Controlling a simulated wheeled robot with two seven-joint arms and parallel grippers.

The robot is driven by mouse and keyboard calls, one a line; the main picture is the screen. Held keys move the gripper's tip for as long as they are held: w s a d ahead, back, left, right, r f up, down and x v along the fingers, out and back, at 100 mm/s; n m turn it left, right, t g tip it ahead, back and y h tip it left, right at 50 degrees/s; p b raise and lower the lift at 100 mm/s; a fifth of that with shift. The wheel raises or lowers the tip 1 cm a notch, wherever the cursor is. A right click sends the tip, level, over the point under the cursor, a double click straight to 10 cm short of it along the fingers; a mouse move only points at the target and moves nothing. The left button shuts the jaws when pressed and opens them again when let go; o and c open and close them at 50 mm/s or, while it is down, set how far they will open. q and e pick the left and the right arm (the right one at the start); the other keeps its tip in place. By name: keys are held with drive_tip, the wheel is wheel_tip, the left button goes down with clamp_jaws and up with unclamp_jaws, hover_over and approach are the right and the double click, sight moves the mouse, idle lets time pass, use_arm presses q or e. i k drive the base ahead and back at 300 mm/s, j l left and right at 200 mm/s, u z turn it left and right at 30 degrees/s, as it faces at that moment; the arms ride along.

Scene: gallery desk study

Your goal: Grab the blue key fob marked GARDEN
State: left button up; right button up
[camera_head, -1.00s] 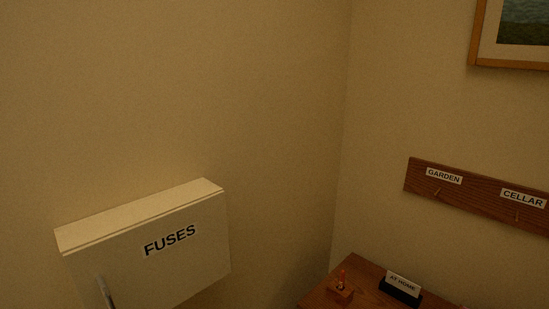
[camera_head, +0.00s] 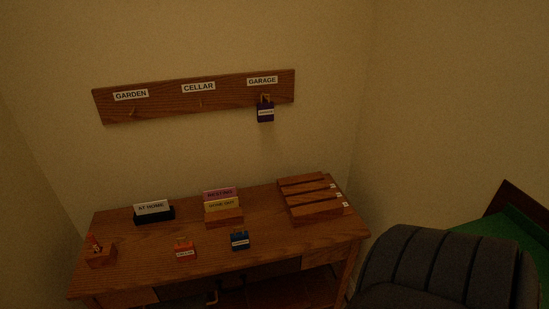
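A blue key fob (camera_head: 239,236) with a small white label lies on the wooden desk, near its front edge and right of the middle. The label is too small to read. An orange-red fob (camera_head: 184,247) lies to its left on the desk. A dark purple-blue fob (camera_head: 265,113) hangs on the wall rack (camera_head: 165,98) under the GARAGE label; its own label is too small to read. The hooks under the GARDEN label (camera_head: 131,95) and the CELLAR label (camera_head: 199,88) hold no fob. Neither of my grippers is in view.
The desk (camera_head: 290,244) carries an AT HOME sign (camera_head: 153,210), a stand of pink and yellow cards (camera_head: 223,206), a slotted wooden rack (camera_head: 310,198) and a small block (camera_head: 101,258) at left. A dark chair (camera_head: 445,268) stands at the desk's right, near a green surface (camera_head: 507,240).

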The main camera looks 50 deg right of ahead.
sight(239, 241)
drive_tip(key=z, duration=1.2)
drive_tip(key=k+z, duration=0.15)
